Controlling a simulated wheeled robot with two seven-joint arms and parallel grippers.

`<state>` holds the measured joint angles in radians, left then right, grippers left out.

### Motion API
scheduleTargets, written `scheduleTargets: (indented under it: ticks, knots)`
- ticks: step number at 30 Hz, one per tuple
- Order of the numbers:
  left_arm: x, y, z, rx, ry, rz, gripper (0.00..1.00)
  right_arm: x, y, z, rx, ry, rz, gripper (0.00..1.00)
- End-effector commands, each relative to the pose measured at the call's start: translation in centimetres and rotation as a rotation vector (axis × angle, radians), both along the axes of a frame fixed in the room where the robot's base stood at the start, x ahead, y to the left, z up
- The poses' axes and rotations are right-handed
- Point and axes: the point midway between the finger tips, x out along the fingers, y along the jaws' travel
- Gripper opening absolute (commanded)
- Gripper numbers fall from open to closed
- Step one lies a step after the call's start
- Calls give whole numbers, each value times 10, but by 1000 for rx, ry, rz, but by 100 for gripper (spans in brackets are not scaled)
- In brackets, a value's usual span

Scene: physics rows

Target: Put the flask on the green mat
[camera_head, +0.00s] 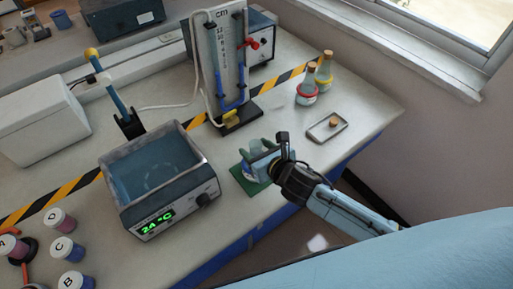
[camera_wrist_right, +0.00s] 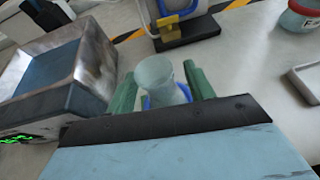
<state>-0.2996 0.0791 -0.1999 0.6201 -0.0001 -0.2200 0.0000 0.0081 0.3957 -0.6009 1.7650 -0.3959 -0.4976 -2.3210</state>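The flask (camera_wrist_right: 160,78), pale glass with a blue ring, stands between the two green fingers of my right gripper (camera_wrist_right: 160,92) in the right wrist view. Its lower part is hidden by the gripper. In the head view my right gripper (camera_head: 257,153) is over the green mat (camera_head: 262,187), with the flask largely covered by the hand. A finger is close on each side of the flask; whether they press on it I cannot tell. Whether the flask's base touches the mat is hidden. My left gripper is not in view.
A water bath (camera_head: 200,190) reading 24 °C stands left of the mat. A stand with tubing (camera_head: 240,115) is behind. Two corked flasks (camera_head: 307,92) and a small tray (camera_head: 327,128) with a cork are at the right. Lidded jars (camera_head: 68,248) stand front left.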

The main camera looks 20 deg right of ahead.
Motion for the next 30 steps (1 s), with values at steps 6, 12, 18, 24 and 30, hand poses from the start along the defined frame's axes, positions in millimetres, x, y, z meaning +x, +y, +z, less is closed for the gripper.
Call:
scheduleTargets:
  ticks: [6,12,18,24,30]
  knots:
    - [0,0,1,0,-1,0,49,0,0,2,0,0,0,53]
    - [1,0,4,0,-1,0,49,-19,-6,10,-3,0,2,53]
    - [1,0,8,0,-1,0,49,-57,-16,27,-2,1,3,53]
    - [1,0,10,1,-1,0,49,-90,-26,40,-1,2,1,53]
    - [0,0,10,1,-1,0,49,-105,-30,48,0,0,-1,53]
